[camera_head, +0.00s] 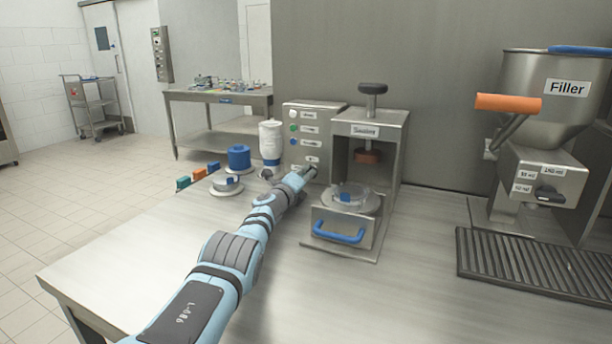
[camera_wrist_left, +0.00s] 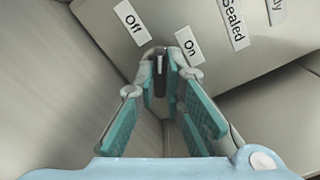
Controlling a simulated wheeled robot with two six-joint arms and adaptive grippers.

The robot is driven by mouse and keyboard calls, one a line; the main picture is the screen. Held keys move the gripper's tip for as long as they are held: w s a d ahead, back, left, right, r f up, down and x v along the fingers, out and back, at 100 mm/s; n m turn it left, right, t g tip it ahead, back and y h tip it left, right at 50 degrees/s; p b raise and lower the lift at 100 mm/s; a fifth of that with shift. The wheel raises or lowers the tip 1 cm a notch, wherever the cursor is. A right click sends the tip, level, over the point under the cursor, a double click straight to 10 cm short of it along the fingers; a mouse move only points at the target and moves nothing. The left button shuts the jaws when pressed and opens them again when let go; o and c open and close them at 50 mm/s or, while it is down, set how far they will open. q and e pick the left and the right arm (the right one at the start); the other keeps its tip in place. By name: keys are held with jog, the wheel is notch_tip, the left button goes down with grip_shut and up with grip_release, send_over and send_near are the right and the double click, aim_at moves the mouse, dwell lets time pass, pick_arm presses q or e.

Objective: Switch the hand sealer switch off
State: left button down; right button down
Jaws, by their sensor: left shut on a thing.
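The hand sealer (camera_head: 368,135) stands on the table with its grey control panel (camera_head: 312,116) on its left side. In the left wrist view the panel carries labels "Off" (camera_wrist_left: 131,22) and "On" (camera_wrist_left: 189,46). A small dark switch lever (camera_wrist_left: 159,65) sits between these two labels. My left gripper (camera_head: 306,173) reaches to the lower part of the panel. In the left wrist view its teal-padded fingers (camera_wrist_left: 160,75) are closed around the lever at their tips. The lever's exact setting is hard to tell. My right gripper is in neither view.
The sealer's drawer with a blue handle (camera_head: 339,233) stands to the right of my left gripper. A white bottle (camera_head: 270,142) and a blue roll (camera_head: 239,157) are left of the panel. The filler (camera_head: 545,130) and a dark grate (camera_head: 540,268) are at the right.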

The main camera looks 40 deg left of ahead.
pick_arm(q)
jog(key=n, duration=0.3)
jog(key=shift+n, duration=1.7)
jog(key=shift+f, duration=0.1)
jog(key=c, duration=1.7)
grip_release()
